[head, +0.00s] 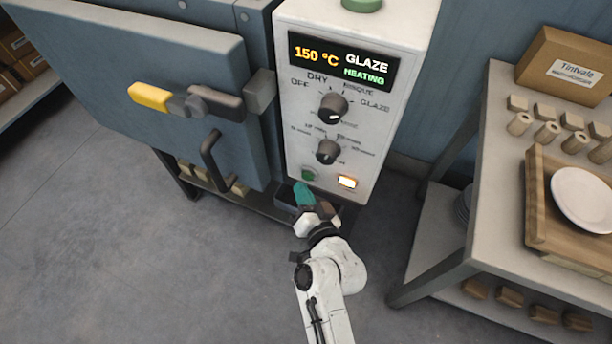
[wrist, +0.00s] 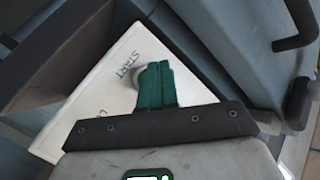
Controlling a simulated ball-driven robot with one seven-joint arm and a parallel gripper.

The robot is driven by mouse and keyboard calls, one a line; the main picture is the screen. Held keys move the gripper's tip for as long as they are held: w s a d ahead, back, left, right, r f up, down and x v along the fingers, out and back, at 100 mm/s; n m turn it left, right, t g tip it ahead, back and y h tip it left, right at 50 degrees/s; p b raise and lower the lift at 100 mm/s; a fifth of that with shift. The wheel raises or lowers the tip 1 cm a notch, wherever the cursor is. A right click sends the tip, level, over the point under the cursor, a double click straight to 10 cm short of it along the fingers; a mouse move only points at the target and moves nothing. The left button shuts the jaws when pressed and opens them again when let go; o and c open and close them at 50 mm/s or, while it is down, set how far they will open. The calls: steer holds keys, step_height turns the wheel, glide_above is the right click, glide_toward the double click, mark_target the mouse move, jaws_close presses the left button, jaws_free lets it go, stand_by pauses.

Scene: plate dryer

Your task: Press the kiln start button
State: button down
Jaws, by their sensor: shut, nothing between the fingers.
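The kiln's white control panel (head: 292,130) shows "150 °C GLAZE HEATING" on its display (head: 343,63). A green button (head: 308,174) sits at its lower left, beside a brightly lit lamp or button (head: 347,182). My gripper (head: 301,188) is shut and empty, its teal fingers just below the green button in the head view. In the wrist view my gripper (wrist: 155,72) points at the panel beside the printed "START" label (wrist: 127,66). The fingers partly hide a round button (wrist: 140,78) there. I cannot tell whether they touch it.
Two knobs, an upper one (head: 333,107) and a lower one (head: 328,151), are on the panel. The kiln door (head: 130,75) with its yellow-tipped latch (head: 150,96) is at left and looks closed. A table (head: 490,210) with a wooden tray (head: 536,205) and plate (head: 583,198) stands at right.

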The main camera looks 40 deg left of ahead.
steer(key=shift+s, duration=0.1)
steer(key=s, duration=0.2)
steer(key=s+d, duration=0.1)
steer(key=s, duration=0.2)
steer(key=shift+d+p, duration=0.1)
steer(key=shift+p, duration=0.25)
steer(key=shift+w+d, duration=0.1)
stand_by(0.9)
steer(key=s+d+f+m+g+h, duration=0.2)
steer(key=d+h, duration=0.7)
steer(key=d, duration=2.1)
steer(key=s+d+m+g+h, duration=0.1)
steer(key=s+d+g+h, duration=0.1)
steer(key=s+d, duration=0.5)
steer(key=s+d+m+g+h, duration=0.1)
steer(key=s+d+g+h, duration=0.2)
steer(key=d, duration=0.9)
steer(key=s, duration=0.3)
steer(key=shift+s+d+r+m, duration=0.15)
steer(key=shift+s+r+m, duration=0.1)
steer(key=shift+s+m, duration=0.15)
